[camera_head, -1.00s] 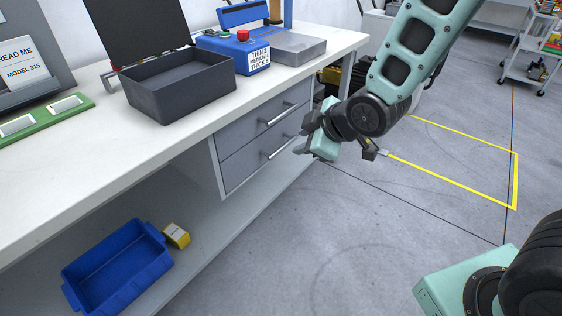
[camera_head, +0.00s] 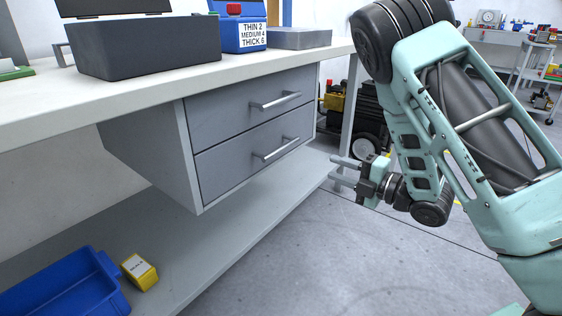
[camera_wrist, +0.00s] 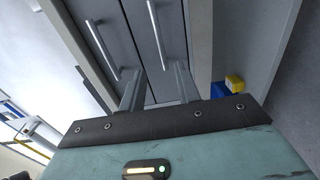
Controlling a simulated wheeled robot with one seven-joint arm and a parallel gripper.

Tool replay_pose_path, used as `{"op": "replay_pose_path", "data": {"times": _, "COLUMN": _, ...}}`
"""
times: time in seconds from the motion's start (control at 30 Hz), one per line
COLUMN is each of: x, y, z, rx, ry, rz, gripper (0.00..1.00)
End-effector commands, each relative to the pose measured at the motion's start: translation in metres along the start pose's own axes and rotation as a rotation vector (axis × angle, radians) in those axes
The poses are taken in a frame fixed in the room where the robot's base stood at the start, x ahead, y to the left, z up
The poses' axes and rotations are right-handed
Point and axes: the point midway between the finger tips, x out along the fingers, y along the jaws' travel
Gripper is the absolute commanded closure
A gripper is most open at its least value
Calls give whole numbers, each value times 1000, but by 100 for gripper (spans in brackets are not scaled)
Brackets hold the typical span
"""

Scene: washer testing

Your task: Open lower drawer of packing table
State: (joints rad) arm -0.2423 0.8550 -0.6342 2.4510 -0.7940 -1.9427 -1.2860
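The packing table (camera_head: 60,117) holds two grey drawers under its top, both closed. The lower drawer (camera_head: 230,171) has a silver bar handle (camera_head: 276,149); the upper drawer (camera_head: 225,112) has a similar handle (camera_head: 276,101). My gripper (camera_head: 336,169) is to the right of the lower handle, apart from it, with its fingers pointing toward the drawers. In the wrist view my gripper (camera_wrist: 160,78) is open and empty. The lower handle (camera_wrist: 160,36) appears between the two fingers there, beyond their tips, and the upper handle (camera_wrist: 102,50) is to the left.
A blue bin (camera_head: 75,275) and a small yellow box (camera_head: 139,272) sit on the lower shelf (camera_head: 230,258). The floor in front of the table is clear.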

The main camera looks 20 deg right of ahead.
Motion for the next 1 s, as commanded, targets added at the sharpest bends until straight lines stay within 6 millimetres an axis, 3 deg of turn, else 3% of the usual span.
{"op": "replay_pose_path", "data": {"times": 0.17, "x": 13, "y": 0, "z": -1, "rx": -9, "ry": 8, "rz": 8, "gripper": 67}}
{"op": "replay_pose_path", "data": {"times": 0.8, "x": 140, "y": -1, "z": -2, "rx": -7, "ry": 7, "rz": 9, "gripper": 67}}
{"op": "replay_pose_path", "data": {"times": 1.0, "x": 165, "y": 0, "z": -1, "rx": -6, "ry": 5, "rz": 7, "gripper": 67}}
